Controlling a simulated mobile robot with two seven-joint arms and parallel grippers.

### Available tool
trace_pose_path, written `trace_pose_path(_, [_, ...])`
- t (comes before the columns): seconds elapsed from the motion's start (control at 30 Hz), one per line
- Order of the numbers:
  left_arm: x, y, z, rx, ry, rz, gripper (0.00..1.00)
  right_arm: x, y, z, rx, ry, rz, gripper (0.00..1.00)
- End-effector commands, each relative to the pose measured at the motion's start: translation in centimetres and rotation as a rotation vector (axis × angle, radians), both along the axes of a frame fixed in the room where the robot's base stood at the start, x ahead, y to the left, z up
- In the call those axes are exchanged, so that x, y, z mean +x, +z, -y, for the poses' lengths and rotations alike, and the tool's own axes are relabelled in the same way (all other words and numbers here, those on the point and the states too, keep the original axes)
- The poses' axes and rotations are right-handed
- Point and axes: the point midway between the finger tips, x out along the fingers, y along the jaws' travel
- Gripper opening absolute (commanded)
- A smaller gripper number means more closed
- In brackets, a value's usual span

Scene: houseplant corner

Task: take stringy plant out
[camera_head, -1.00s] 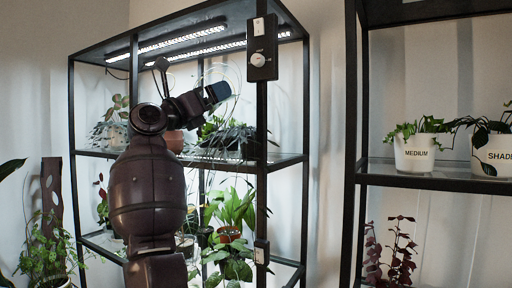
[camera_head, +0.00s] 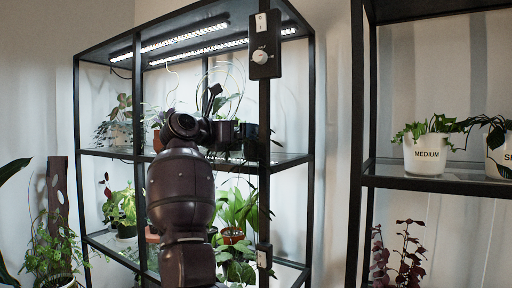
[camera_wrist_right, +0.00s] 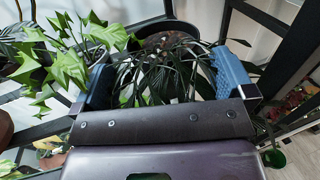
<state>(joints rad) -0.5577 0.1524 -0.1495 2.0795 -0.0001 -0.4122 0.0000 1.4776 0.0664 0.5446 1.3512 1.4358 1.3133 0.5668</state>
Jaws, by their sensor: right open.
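The stringy plant (camera_wrist_right: 155,72), with many thin dark-green strap leaves, shows in the right wrist view in front of a dark round pot (camera_wrist_right: 168,38). My right gripper (camera_wrist_right: 165,82) is open, its two blue-padded fingers on either side of the leaves. I cannot tell whether the pads touch them. In the head view my right gripper (camera_head: 250,138) is at the middle shelf of the lit rack, and it and my arm hide most of the plants there. My left gripper is not in view.
A light-green leafy plant (camera_wrist_right: 68,60) stands close to the left finger. The rack's front post (camera_head: 264,180) with a dial box (camera_head: 265,45) is close to the gripper. More plants (camera_head: 236,212) fill the shelf below. A "MEDIUM" pot (camera_head: 426,153) stands on the right rack.

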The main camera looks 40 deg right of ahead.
Motion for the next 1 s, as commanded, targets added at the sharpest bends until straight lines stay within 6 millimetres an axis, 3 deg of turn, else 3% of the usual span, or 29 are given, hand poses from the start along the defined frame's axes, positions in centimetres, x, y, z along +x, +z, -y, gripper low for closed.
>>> trace_pose_path(0.4, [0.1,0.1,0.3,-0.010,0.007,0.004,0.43,0.3,0.3,4.6,-0.001,-0.002,-0.003,1.00])
trace_pose_path(0.67, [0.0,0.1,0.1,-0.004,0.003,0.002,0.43,0.4,0.3,5.1,0.000,0.000,-0.001,1.00])
trace_pose_path(0.93, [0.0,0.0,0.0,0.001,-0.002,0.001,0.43,0.4,0.3,5.1,0.000,0.000,-0.001,0.62])
trace_pose_path(1.0, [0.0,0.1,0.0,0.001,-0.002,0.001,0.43,0.3,0.3,5.0,-0.001,0.000,-0.001,0.60])
